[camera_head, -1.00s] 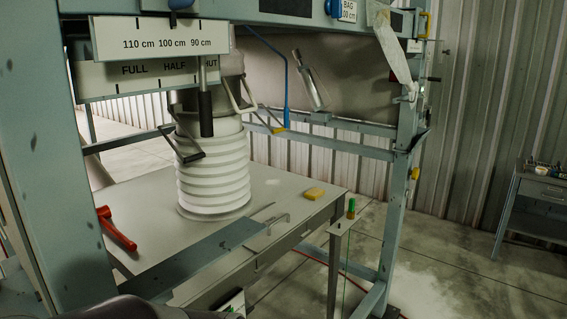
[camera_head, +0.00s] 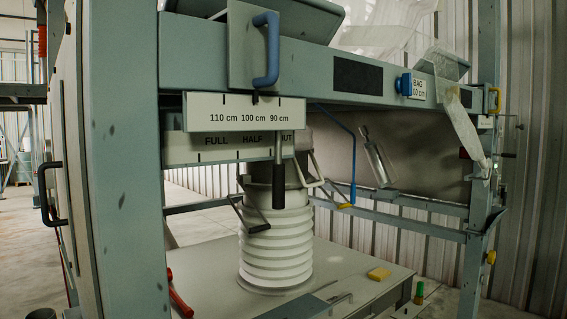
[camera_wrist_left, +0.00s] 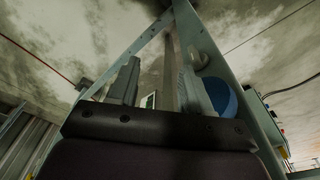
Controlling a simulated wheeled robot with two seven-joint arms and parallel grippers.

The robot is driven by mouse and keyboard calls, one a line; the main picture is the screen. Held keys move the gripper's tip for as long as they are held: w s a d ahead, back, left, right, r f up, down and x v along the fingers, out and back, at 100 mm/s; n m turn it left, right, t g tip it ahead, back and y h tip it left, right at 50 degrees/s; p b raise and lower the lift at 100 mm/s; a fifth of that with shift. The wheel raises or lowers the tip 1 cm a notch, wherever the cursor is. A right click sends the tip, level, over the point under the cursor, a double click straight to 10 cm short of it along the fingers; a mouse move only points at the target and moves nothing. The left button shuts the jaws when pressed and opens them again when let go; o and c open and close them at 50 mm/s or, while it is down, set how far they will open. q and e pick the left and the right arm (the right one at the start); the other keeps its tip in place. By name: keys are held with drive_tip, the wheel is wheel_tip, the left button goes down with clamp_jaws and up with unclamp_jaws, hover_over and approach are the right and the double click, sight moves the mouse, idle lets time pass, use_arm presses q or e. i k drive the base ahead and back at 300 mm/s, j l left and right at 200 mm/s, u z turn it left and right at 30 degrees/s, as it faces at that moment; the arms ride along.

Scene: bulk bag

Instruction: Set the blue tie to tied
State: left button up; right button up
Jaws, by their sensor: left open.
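I cannot tell for sure which blue part is the tie. In the head view, a blue knob (camera_head: 403,84) sits on the front of the upper beam beside a BAG label. A thin blue bent rod (camera_head: 352,165) hangs below the beam, and a blue handle (camera_head: 266,50) is fixed higher up. My left gripper (camera_wrist_left: 160,85) shows only in the left wrist view, with its fingers apart and nothing seen between them. A blue round part (camera_wrist_left: 222,97) is just right of its right finger, partly hidden. My right gripper is in neither view.
The frame's thick post (camera_head: 120,160) stands at left. A white ribbed spout (camera_head: 276,240) rises from the table (camera_head: 350,262) below a scale plate (camera_head: 246,112). A yellow block (camera_head: 379,274) and a red-handled tool (camera_head: 180,303) lie on the table.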

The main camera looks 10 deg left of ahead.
sight(353, 185)
drive_tip(key=i+l+u, duration=0.25)
drive_tip(key=i+l, duration=0.5)
drive_tip(key=i+l+z, duration=0.2)
drive_tip(key=i+l, duration=0.2)
drive_tip(key=l, duration=0.1)
